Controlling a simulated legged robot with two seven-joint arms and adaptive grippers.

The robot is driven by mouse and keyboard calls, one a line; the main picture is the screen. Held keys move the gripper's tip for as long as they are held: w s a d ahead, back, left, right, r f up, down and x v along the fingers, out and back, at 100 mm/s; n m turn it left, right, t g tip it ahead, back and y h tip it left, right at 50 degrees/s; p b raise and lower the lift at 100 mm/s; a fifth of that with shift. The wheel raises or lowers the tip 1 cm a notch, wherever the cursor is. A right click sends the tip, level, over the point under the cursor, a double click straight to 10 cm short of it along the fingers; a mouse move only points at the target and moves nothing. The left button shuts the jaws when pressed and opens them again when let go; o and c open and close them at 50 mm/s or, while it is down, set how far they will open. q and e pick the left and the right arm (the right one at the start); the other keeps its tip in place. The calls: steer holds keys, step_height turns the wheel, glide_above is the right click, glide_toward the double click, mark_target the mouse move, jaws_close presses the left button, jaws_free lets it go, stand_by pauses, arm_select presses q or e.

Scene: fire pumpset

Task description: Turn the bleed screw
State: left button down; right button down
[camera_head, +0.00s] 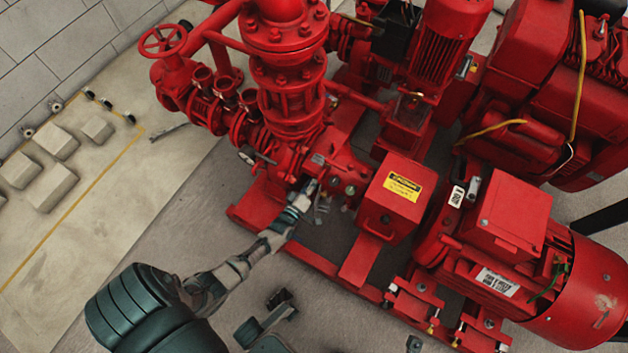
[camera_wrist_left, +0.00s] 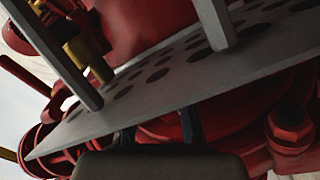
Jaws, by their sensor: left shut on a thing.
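The red pump casing (camera_head: 345,178) sits low at the middle of the head view. My left gripper (camera_head: 308,190) reaches it from the lower left and is at its near-left side. It is shut on a small part there, too small and too covered to make out. A brass fitting (camera_wrist_left: 88,52) shows behind the plate's upper left. I cannot tell which part is the bleed screw.
A red handwheel (camera_head: 163,40) and pipework stand behind my left arm. A red guard box (camera_head: 398,197) with a yellow label is just right of the gripper. A red motor (camera_head: 512,212) stands farther right.

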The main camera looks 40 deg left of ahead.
arm_select(q)
steer(key=shift+s+a+f, duration=0.1)
steer(key=shift+s+f, duration=0.1)
steer(key=shift+f, duration=0.1)
steer(key=c, duration=1.3)
jaws_free()
steer(key=shift+w+r, duration=0.1)
steer(key=shift+r, duration=0.05)
steer(key=v, duration=1.2)
